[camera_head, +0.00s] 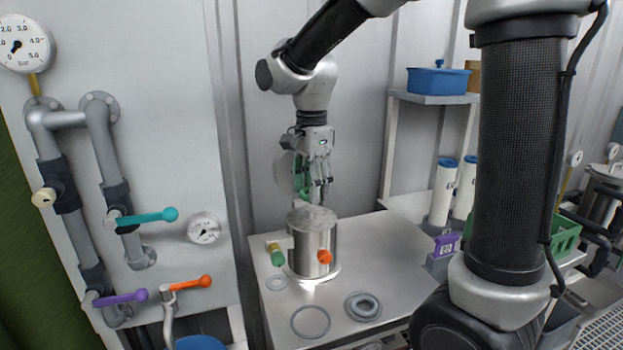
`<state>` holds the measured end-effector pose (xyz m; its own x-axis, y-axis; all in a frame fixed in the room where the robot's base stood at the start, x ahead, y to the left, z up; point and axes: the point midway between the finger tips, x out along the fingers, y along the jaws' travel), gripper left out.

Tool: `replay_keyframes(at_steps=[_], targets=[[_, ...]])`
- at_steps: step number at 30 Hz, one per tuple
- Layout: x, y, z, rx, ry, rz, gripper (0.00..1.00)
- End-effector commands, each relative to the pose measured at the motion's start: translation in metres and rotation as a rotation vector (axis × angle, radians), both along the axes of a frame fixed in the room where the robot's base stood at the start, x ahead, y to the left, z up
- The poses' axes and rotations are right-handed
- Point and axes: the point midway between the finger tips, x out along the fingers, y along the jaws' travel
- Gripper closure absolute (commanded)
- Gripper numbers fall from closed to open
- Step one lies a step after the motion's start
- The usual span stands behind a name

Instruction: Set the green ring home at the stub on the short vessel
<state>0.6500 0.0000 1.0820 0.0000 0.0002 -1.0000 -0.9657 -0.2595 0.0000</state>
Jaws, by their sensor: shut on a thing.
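The short vessel (312,242), a steel cylinder with a flat top, stands on the bench. A stub with a green end (278,257) points out at its left front, and an orange-ended stub (325,257) faces the front. My gripper (320,192) points down above the vessel top and is shut on the green ring (301,182). The ring shows as a green upright band at the gripper's left, partly hidden by the fingers. It is apart from the green-ended stub, above and to its right. The exact grip is too small to make out.
The steel bench (390,245) carries loose grey rings (311,334) in front of the vessel. White cylinders with blue caps (443,190) and a purple tag (446,243) stand to the right. A pipe panel with coloured levers is at left. My arm hides the right middle.

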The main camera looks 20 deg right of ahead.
Motion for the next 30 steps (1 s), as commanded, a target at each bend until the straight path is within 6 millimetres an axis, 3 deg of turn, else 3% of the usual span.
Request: replay_keyframes(at_steps=[18,30], targets=[[0.000,0.000,-0.040,0.000,0.001,0.000,0.65],[0.000,0.000,-0.049,0.000,0.000,0.000,0.65]])
